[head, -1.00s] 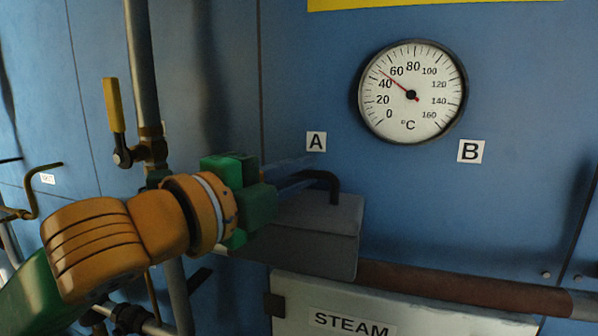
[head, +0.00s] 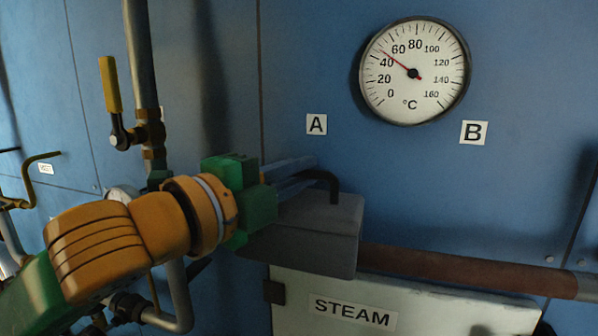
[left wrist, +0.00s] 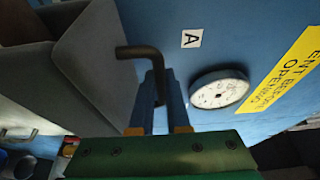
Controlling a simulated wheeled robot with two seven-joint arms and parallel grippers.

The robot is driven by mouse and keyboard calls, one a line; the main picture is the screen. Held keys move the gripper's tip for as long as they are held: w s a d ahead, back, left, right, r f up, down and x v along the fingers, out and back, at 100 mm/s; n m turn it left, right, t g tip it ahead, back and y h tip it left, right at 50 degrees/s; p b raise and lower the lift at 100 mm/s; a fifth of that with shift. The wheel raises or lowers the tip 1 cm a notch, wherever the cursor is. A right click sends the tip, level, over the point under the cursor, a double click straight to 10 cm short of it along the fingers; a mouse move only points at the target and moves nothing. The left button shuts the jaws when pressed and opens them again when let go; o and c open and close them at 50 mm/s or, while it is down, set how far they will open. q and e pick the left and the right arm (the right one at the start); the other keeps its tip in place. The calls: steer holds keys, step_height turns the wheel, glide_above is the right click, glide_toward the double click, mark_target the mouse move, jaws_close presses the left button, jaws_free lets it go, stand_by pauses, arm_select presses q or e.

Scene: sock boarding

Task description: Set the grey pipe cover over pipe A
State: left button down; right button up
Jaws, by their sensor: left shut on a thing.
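The grey pipe cover (head: 318,238) is a box-like shell with a bent black handle (head: 329,183) on top. It is in front of the blue wall, below the label A (head: 316,124). My left gripper (head: 306,174) is shut on the handle. In the left wrist view, its blue fingers (left wrist: 158,92) meet the dark handle (left wrist: 140,52), with the cover (left wrist: 88,58) to the left. The pipe's stretch under A is hidden by the cover. A rusty brown pipe (head: 455,269) runs out from the cover's right side. I cannot tell whether the cover rests on the pipe. My right gripper is not in view.
A round temperature gauge (head: 413,88) and label B (head: 474,132) are on the wall above. A pale STEAM panel (head: 385,300) is below the pipe. A vertical pipe (head: 141,60) with a yellow-handled valve (head: 110,85) stands to the left, close behind my arm.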

mark_target(296, 201)
arm_select(q)
steer(key=shift+f+b, duration=1)
steer(key=shift+f, duration=0.4)
steer(key=c, duration=0.8)
jaws_free()
steer(key=shift+s+a+f, duration=0.1)
steer(key=shift+s+a, duration=0.1)
steer(key=shift+s, duration=0.1)
steer(key=b+v, duration=0.2)
steer(key=v, duration=0.4)
steer(key=shift+s+a, duration=0.15)
steer(key=shift+s, duration=0.05)
